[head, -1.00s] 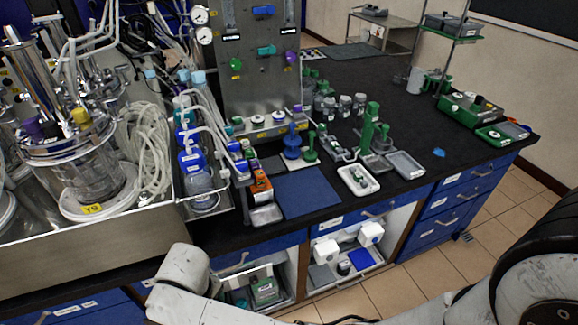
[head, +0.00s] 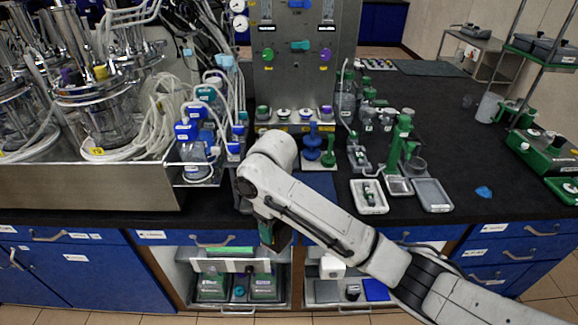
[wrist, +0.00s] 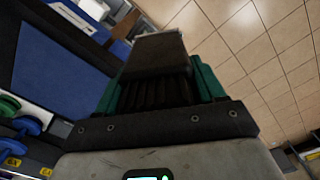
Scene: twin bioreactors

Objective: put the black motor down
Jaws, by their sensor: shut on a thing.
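My gripper (wrist: 155,95) has teal fingers on both sides of the black motor (wrist: 155,55), a dark block with a ribbed part, and is shut on it. In the head view my gripper (head: 267,234) hangs low in front of the bench's front edge, pointing down. The motor is mostly hidden there behind my wrist. A blue mat (head: 318,185) lies on the black bench top, partly covered by my arm. It also shows at the left of the wrist view (wrist: 58,75); the motor is apart from it.
White trays with small parts (head: 369,196) and a grey tray (head: 432,194) sit right of the mat. Blue and green stands (head: 312,142) are behind it. Blue-capped bottles (head: 194,152) and bioreactor vessels (head: 108,115) stand left. Open shelves (head: 238,285) are below the bench.

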